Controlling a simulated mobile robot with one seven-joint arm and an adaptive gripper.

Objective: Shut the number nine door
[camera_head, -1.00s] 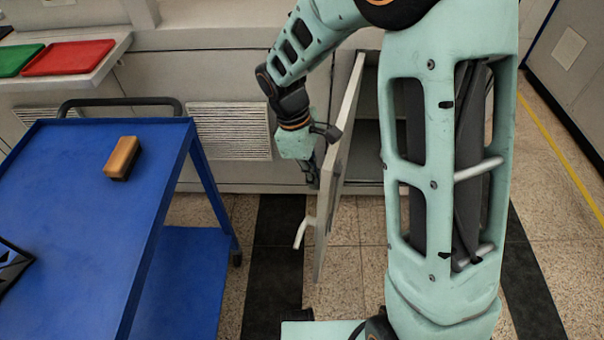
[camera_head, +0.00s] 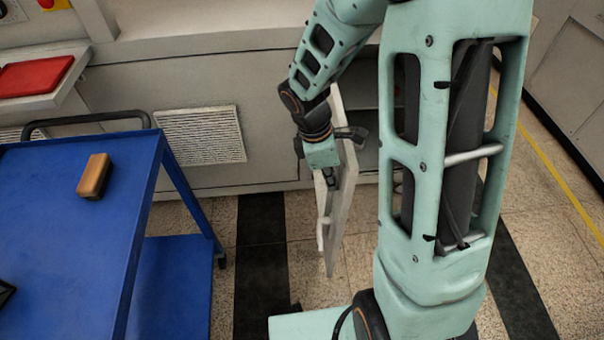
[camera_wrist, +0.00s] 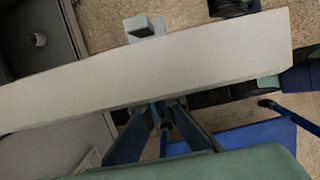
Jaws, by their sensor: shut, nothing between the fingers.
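The open door (camera_head: 344,200) is a pale grey panel standing out from the low cabinet, seen nearly edge-on. No number shows on it. A light handle (camera_head: 323,236) sits on its left face, low down. My gripper (camera_head: 332,182) is at the door's left face, close to or touching it; contact is hard to tell. In the wrist view the door (camera_wrist: 150,68) crosses the picture as a broad pale band. My gripper's fingers (camera_wrist: 160,112) are together, empty, with their tips at the band's lower edge.
The dark cabinet opening (camera_head: 368,125) is behind the door, partly hidden by my arm. A blue trolley (camera_head: 75,230) with a brown block (camera_head: 93,176) stands at left. A vent grille (camera_head: 200,135) is in the cabinet front. Tiled floor lies clear between trolley and door.

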